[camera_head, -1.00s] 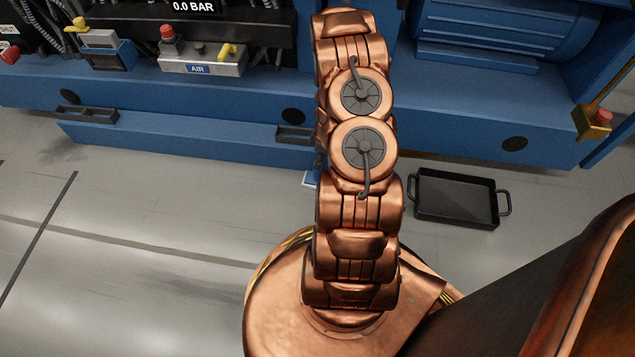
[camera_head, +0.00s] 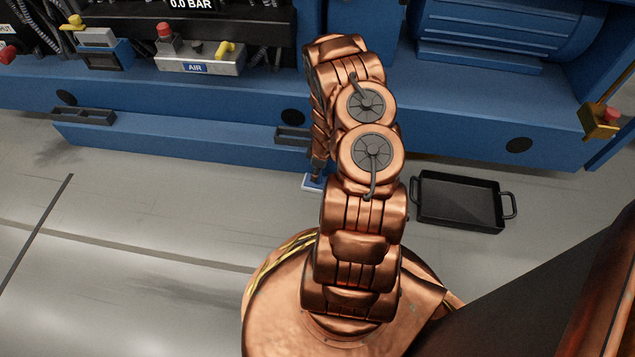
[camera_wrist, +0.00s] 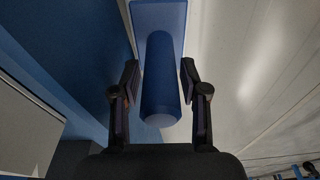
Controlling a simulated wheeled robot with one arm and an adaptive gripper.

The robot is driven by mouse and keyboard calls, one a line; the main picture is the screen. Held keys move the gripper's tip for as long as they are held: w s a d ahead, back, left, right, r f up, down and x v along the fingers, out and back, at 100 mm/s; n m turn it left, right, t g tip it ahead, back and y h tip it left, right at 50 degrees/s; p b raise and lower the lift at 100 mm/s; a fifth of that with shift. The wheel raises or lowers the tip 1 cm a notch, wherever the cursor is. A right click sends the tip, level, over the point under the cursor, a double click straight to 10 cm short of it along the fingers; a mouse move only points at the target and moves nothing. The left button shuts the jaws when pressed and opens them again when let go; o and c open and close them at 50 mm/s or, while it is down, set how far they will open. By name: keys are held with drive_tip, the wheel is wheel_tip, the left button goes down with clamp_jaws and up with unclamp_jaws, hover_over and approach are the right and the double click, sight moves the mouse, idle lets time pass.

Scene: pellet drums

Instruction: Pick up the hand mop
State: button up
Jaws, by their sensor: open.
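The hand mop shows in the wrist view as a blue cylindrical handle (camera_wrist: 161,85) with a rounded, paler end, above a flat blue head (camera_wrist: 158,14) at the top of the picture. My gripper (camera_wrist: 159,76) is open, with one finger on each side of the handle and a visible gap on both sides. In the head view, a small blue and white corner of the mop head (camera_head: 311,184) shows on the floor beside the blue machine base. My arm hides the rest of the mop there, and most of my gripper.
The blue machine base (camera_head: 190,150) runs along the back, close to the mop. A black two-handled tray (camera_head: 460,201) lies on the floor to the right. A small dark bin (camera_head: 292,135) is fixed to the base above the mop. The grey floor at left is clear.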

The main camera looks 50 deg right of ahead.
clamp_jaws()
idle(0.3)
drive_tip(key=shift+r, duration=0.15)
idle(0.3)
wheel_tip(320, 180, up, 18)
drive_tip(key=p, duration=0.5)
